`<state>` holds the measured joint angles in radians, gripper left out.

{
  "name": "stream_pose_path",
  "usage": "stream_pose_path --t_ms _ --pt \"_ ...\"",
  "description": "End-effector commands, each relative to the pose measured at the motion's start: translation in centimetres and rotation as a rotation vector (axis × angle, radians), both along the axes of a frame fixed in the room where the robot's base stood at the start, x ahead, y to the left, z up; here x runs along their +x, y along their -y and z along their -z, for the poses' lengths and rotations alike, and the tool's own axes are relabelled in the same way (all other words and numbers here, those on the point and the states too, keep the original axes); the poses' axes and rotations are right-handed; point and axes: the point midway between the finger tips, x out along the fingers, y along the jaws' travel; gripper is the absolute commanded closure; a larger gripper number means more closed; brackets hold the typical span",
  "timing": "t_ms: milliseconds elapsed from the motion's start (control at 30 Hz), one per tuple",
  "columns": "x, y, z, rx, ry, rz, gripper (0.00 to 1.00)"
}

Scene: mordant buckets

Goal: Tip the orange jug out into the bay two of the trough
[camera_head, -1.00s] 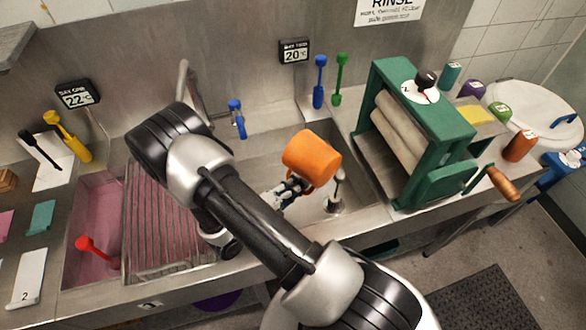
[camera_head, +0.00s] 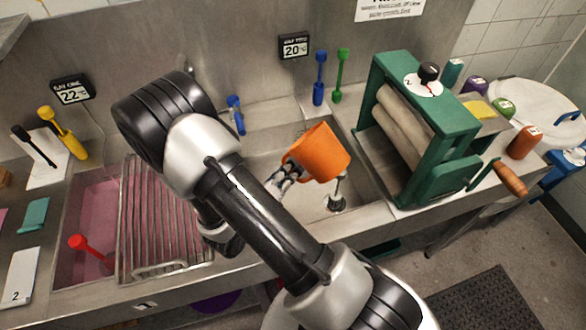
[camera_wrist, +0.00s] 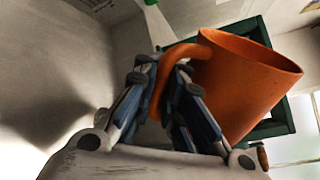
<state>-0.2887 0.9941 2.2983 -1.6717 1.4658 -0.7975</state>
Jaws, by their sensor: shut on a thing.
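The orange jug (camera_head: 321,153) is held in the air over the right-hand bay of the trough (camera_head: 362,198), the one behind which the display reading 20° stands. My gripper (camera_head: 285,177) is shut on the jug's handle, on the jug's left side. In the wrist view the gripper's fingers (camera_wrist: 158,92) close around the handle, and the jug (camera_wrist: 245,85) leans to the right. The jug is tilted, its upper end toward the right. I see no liquid leaving it, and its inside is hidden.
The left bay (camera_head: 92,205) holds pink liquid, a red-headed tool (camera_head: 88,250) and a slatted rack (camera_head: 160,225). A standpipe (camera_head: 338,195) rises in the right bay. A green roller press (camera_head: 425,120) stands close on the right.

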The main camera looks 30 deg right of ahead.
Motion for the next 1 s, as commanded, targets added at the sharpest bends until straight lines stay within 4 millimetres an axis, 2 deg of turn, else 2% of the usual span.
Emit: stream_pose_path --t_ms 233,367,400,567,733,1000 --pt "1.4 -0.3 -2.7 0.108 0.318 -0.042 1.0" --pt "0.7 -0.2 -4.2 0.155 0.462 -0.06 1.0" --pt "0.6 -0.2 -4.0 0.164 0.489 -0.063 1.0" --pt "0.1 -0.1 -4.0 0.201 0.598 -0.074 1.0" --pt "-0.5 0.1 -6.0 0.244 0.692 -0.082 1.0" --pt "-1.3 0.4 -7.2 0.293 0.8 -0.088 1.0"
